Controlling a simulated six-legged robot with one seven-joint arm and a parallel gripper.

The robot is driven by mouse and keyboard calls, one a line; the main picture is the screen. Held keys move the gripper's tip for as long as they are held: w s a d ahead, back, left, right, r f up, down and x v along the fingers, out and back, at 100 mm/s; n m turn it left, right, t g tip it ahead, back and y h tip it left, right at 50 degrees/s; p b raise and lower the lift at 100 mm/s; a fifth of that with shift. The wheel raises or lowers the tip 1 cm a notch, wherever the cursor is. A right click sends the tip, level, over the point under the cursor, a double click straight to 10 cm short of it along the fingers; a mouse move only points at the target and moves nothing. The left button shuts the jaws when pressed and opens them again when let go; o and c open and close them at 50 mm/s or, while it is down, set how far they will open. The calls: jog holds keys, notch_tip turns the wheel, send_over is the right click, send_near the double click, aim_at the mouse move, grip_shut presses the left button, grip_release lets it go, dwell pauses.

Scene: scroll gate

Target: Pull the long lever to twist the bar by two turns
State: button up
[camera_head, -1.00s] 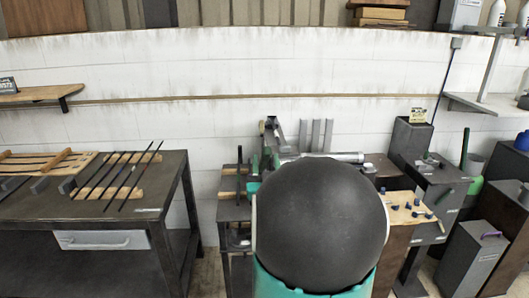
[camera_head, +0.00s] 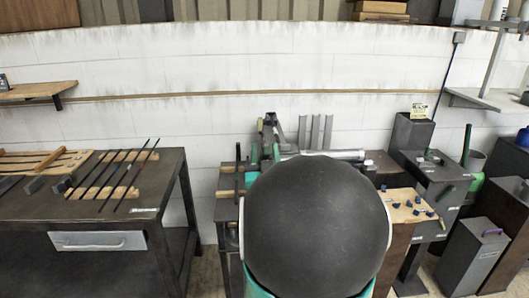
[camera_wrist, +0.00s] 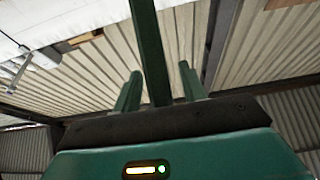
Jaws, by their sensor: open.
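In the head view, my large dark rounded arm part covers the middle of the workbench, so much of what stands there is hidden. A thin dark upright bar (camera_head: 238,163) stands at the bench's left end. A tall green handle (camera_head: 467,145) stands at the right, beside a grey pedestal (camera_head: 428,169). I cannot tell which of these is the long lever. Several dark bars (camera_head: 103,180) lie on the left table. My gripper (camera_wrist: 160,80) is open in the wrist view, aimed at corrugated panels. A long green bar stands between its fingers; I cannot tell what it belongs to.
The left table (camera_head: 160,216) has a drawer (camera_head: 97,240). A wooden board (camera_head: 408,207) with small blue pieces lies right of my arm. Grey blocks (camera_head: 472,257) stand at the far right. A strip of floor is free between table and bench.

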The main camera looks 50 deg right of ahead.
jog(key=shift+w+d+f, duration=0.1)
jog(key=shift+d, duration=0.05)
jog(key=c, duration=0.7)
grip_shut()
